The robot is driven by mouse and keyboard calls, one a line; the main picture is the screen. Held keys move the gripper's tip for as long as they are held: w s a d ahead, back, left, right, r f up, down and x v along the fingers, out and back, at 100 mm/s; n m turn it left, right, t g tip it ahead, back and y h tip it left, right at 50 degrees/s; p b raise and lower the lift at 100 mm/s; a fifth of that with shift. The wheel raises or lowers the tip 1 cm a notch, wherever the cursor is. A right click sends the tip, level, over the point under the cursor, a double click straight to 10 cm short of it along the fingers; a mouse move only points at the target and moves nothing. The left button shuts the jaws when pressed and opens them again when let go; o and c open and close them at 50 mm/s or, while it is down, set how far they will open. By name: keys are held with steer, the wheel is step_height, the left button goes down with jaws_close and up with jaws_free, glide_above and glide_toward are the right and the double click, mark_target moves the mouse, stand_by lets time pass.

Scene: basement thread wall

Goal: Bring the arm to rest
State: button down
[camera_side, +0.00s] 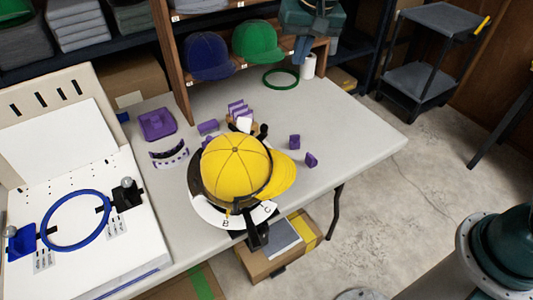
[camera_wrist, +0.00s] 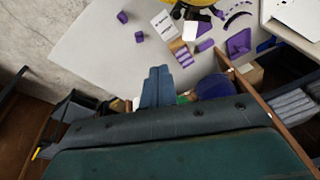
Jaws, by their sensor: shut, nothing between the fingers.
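My gripper (camera_side: 301,52) is at the top of the side view, in front of the wooden shelf and above the back right of the table. Its blue fingers point down and are together, with nothing between them. In the wrist view my gripper (camera_wrist: 157,72) shows its two fingers side by side, shut and empty, over the pale table. A yellow cap (camera_side: 235,165) sits on a dark holder with a white lettered band at the table's front, well away from the gripper.
The wooden shelf (camera_side: 172,60) with a blue cap (camera_side: 207,56) and a green cap (camera_side: 257,41) stands close to the gripper. A green hoop (camera_side: 281,78) and white roll (camera_side: 308,66) are below it. Several purple parts lie mid-table. The table's right end (camera_side: 365,130) is clear.

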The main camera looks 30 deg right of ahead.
steer(key=s+d+r+n, duration=0.1)
steer(key=s+d+r, duration=0.2)
steer(key=s, duration=0.2)
steer(key=s+d+r+t, duration=0.1)
steer(key=s+d+r, duration=0.15)
steer(key=s, duration=0.35)
steer(key=s+d+r+n, duration=0.1)
steer(key=s+d+r, duration=0.1)
steer(key=s+d, duration=0.25)
steer(key=s+d+f+n, duration=0.1)
steer(key=s, duration=0.7)
steer(key=s+d+f+n+t, duration=0.1)
steer(key=s+d+f, duration=0.1)
steer(key=s, duration=0.6)
steer(key=shift+f+t, duration=0.3)
